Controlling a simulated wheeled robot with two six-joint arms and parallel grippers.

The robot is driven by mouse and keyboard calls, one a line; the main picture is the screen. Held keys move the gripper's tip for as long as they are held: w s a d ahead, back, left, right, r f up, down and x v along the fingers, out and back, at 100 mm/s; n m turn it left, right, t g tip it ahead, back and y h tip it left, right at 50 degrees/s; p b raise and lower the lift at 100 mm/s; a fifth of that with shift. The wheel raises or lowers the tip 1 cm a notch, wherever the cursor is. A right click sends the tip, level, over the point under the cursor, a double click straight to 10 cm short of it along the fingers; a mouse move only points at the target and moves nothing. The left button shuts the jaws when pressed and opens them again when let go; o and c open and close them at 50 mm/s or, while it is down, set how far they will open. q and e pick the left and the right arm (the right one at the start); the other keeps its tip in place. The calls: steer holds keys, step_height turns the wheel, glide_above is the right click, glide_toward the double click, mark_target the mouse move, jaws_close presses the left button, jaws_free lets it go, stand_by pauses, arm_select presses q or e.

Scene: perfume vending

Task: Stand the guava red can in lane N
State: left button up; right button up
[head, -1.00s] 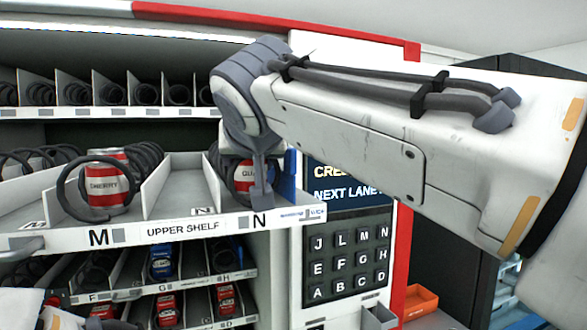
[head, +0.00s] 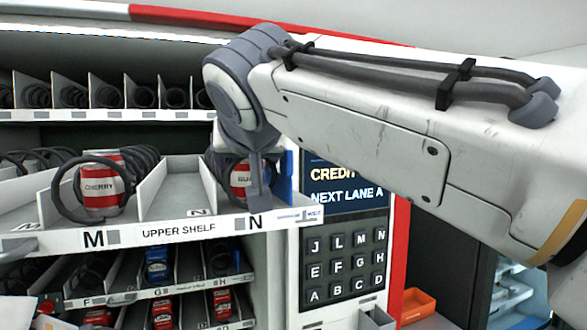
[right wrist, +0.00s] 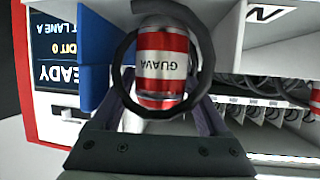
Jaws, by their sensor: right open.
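The guava red can (head: 240,178), red with a white band, stands upright at the front of lane N on the upper shelf (head: 170,232), inside a dark wire coil (head: 213,178). In the right wrist view the can (right wrist: 165,65) appears upside down with its GUAVA label showing, ringed by the coil. My right gripper (head: 256,185) is at the lane's front. In the right wrist view its open fingers (right wrist: 163,108) lie on either side of the can; whether they touch it is unclear. The gripper hides part of the can in the head view.
A cherry can (head: 103,188) stands inside a coil in lane M, left of N. A blue block (head: 284,178) is close to the right of the guava can. The keypad (head: 345,262) and screen (head: 345,185) are further right. Lower shelves hold more cans.

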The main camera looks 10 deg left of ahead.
arm_select(q)
step_height(320, 180, down, 2)
steer(key=shift+f+b, duration=0.25)
steer(key=shift+b, duration=0.8)
arm_select(e)
steer(key=v, duration=1)
steer(key=shift+d, duration=0.15)
steer(key=d+f+m+g+h+p, duration=0.1)
steer(key=d+f+g+h, duration=0.2)
steer(key=d+f, duration=0.6)
steer(key=d+f+m+g+h+p, duration=0.15)
steer(key=d+f+g, duration=0.3)
steer(key=f, duration=0.85)
steer(key=s+d+f+n+g+b, duration=0.1)
steer(key=s+f, duration=0.3)
steer(key=f, duration=0.5)
steer(key=s+d+f+n+g+b, duration=0.2)
steer(key=s+f, duration=0.3)
steer(key=f, duration=0.5)
steer(key=s+d+f+n+g+b, duration=0.1)
steer(key=s+f, duration=0.3)
steer(key=f, duration=0.5)
steer(key=shift+s+d+f+n+g+b, duration=0.25)
steer(key=shift+s+d+n+g+b, duration=0.15)
steer(key=shift+d, duration=0.25)
arm_select(q)
step_height(320, 180, down, 2)
steer(key=shift+f, duration=0.1)
arm_select(e)
steer(key=shift+c, duration=0.3)
